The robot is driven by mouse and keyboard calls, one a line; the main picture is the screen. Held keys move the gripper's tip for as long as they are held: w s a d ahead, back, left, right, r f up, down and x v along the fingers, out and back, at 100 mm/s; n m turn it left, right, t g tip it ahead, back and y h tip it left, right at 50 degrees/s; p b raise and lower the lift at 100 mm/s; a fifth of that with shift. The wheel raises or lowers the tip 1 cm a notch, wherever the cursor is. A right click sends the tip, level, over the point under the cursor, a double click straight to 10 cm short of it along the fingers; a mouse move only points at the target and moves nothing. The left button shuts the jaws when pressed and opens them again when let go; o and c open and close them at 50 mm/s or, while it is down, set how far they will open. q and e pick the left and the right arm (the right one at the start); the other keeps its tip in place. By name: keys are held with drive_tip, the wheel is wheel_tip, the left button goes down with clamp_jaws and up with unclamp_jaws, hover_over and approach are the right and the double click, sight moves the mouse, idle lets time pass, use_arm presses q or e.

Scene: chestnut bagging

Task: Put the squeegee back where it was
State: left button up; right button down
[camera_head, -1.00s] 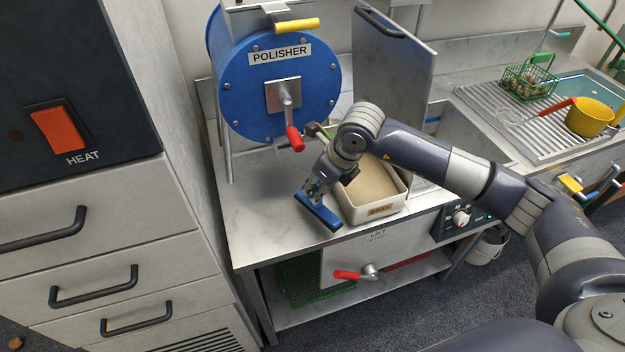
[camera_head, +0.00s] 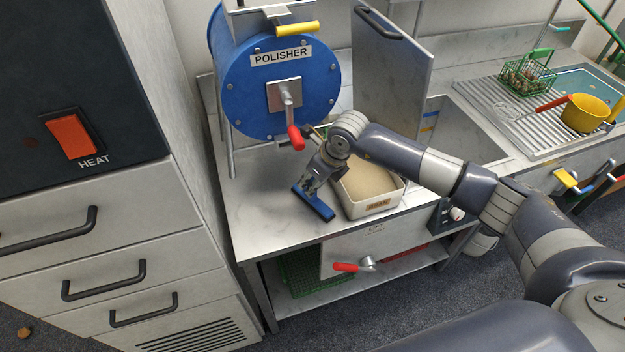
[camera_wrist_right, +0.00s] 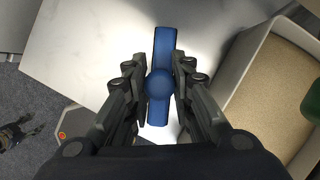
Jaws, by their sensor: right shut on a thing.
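The squeegee (camera_head: 314,204) shows as a blue bar low over the steel counter, left of the bin of tan grain. My right gripper (camera_head: 313,184) is shut on it from above. In the right wrist view the blue squeegee (camera_wrist_right: 162,50) runs lengthwise between the two fingers of my right gripper (camera_wrist_right: 160,85), with its round knob between them. I cannot tell whether the bar touches the counter.
The white bin (camera_head: 378,208) of tan grain stands close right of the squeegee. The blue polisher drum (camera_head: 275,95) with a red-handled crank (camera_head: 295,137) is behind. The counter (camera_head: 262,215) is bare to the left. A sink and draining board (camera_head: 500,110) lie right.

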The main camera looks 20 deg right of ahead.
drive_tip(key=c, duration=1.4)
unclamp_jaws()
drive_tip(key=shift+r, duration=0.1)
drive_tip(key=shift+d+r, duration=0.1)
drive_tip(key=shift+r, duration=0.05)
drive_tip(key=b+v, duration=0.3)
drive_tip(key=v, duration=0.8)
drive_tip(key=shift+s+r+b, duration=0.25)
drive_tip(key=shift+b, duration=0.15)
drive_tip(key=shift+f, duration=0.1)
